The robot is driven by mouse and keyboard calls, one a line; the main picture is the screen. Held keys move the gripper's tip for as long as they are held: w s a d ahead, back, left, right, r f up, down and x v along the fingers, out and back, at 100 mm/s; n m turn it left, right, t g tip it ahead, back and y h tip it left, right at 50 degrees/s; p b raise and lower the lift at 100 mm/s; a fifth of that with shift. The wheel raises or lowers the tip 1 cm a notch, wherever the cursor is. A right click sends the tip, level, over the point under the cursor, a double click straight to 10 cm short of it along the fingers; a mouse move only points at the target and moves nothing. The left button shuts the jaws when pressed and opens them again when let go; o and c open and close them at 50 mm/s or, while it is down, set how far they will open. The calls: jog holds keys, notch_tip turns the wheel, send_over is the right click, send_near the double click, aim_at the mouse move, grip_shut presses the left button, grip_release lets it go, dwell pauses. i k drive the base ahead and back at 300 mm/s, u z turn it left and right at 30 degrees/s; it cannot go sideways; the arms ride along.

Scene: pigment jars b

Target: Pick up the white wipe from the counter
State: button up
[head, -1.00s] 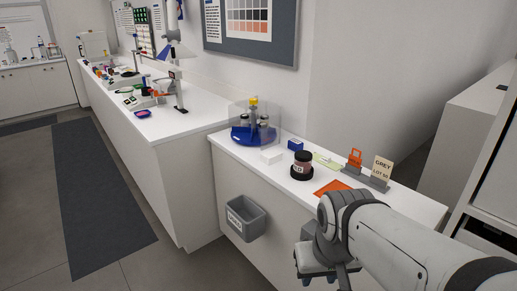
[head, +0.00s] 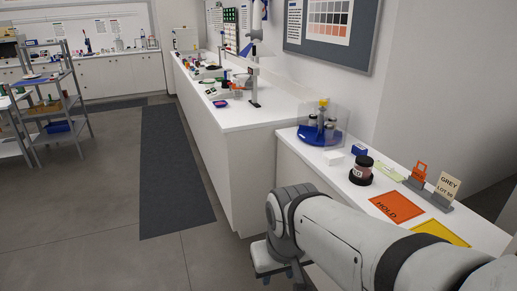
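A small white block-like item (head: 333,158) lies on the white counter (head: 480,224), just in front of the blue round stand. It may be the white wipe, but it is too small to be sure. My gripper (head: 278,272) hangs at the bottom middle, in front of the counter's side and left of the counter top. It is apart from the white item and appears to touch nothing. Its fingertips are partly cut off and dark, so its opening is unclear.
The blue stand (head: 318,137) has a clear shield and jars. A dark-lidded jar (head: 361,171), small blue box (head: 359,149), orange HOLD mat (head: 397,207), yellow mat (head: 440,233) and GREY sign (head: 447,186) share the counter. Shelving (head: 62,98) stands far left; the floor between is open.

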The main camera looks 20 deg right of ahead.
aim_at(333, 157)
jog(key=u, duration=0.65)
jog(key=i, duration=2.35)
jog(key=z, duration=3.05)
jog(key=i, duration=1)
